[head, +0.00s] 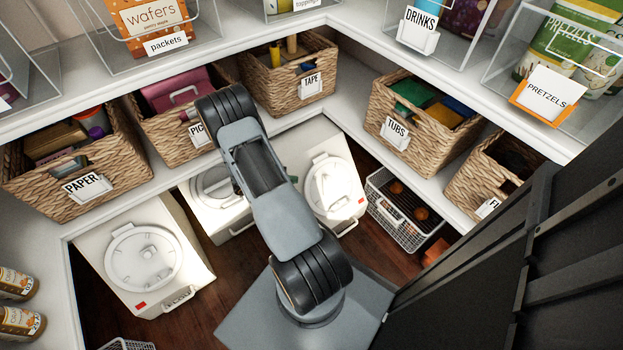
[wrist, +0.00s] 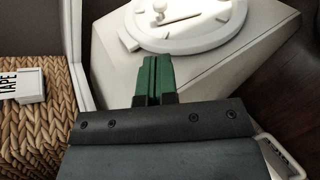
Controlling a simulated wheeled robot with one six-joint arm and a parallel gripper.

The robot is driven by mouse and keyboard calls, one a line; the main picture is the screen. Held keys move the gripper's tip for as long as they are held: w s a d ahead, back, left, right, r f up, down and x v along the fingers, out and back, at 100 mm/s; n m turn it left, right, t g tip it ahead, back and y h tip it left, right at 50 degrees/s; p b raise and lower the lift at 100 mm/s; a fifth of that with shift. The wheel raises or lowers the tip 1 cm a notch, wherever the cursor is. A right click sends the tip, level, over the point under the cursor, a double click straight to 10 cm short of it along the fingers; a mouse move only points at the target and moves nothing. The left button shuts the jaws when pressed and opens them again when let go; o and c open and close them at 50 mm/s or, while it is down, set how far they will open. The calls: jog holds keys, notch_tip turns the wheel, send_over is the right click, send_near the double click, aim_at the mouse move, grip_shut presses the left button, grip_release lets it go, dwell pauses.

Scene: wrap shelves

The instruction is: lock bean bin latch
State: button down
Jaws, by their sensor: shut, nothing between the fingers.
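Three white floor bins with round lids stand under the shelf in the head view: a left bin (head: 145,255), a middle bin (head: 215,205) partly behind my arm, and a right bin (head: 330,180). I cannot read which is the bean bin. In the wrist view a white bin (wrist: 115,55) fills the top, its round lid (wrist: 225,32) carrying a raised latch bar (wrist: 180,18). My gripper (wrist: 154,60) has green fingers shut together with nothing between them, overlapping the bin's near face in the picture, below the lid. Contact cannot be told. My arm hides the gripper in the head view.
Wicker baskets line the shelf above the bins, including the TAPE basket (head: 290,80), whose weave shows close at left in the wrist view (wrist: 45,125). A white wire basket (head: 390,215) stands right of the bins. Dark wood floor (head: 195,312) shows between them.

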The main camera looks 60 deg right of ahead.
aim_at(327, 179)
jog(key=b+x, duration=0.4)
jog(key=x, duration=0.9)
jog(key=shift+s+d+f, duration=0.1)
jog(key=shift+d+f, duration=0.05)
jog(key=shift+d, duration=0.1)
